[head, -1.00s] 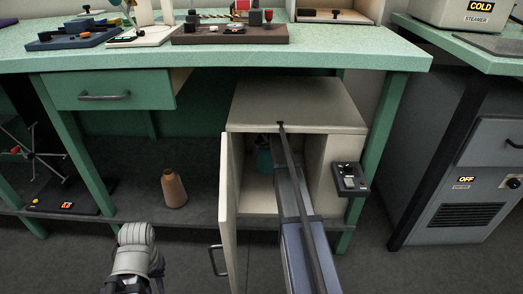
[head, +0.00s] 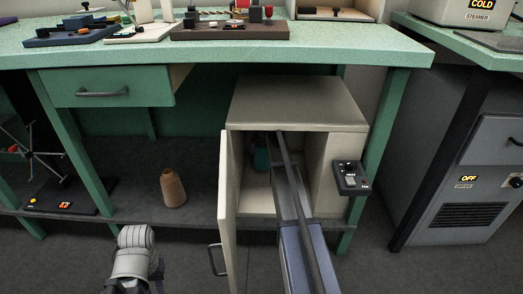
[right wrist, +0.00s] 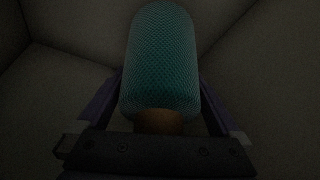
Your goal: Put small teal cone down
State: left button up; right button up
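The small teal cone (head: 261,158) is inside the open beige cabinet (head: 297,101), partly hidden behind my right arm. In the right wrist view the teal cone (right wrist: 160,62) fills the space between the fingers of my right gripper (right wrist: 162,85), its brown core end towards the palm. Both fingers lie along its sides and appear to touch it. Whether the cone touches the cabinet floor is too dark to tell. My left arm shows at the bottom left of the head view; its fingers cannot be made out.
The cabinet door (head: 225,205) stands open on the left. A small control box (head: 351,178) sticks out from the cabinet's right side. The green table (head: 300,55) runs above the cabinet.

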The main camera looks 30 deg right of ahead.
jog(key=shift+r, duration=0.15)
jog(key=shift+s+r+p, duration=0.25)
jog(key=shift+r+p, duration=0.3)
jog(key=shift+p, duration=0.15)
jog(key=s+a, duration=0.2)
jog(key=s, duration=1)
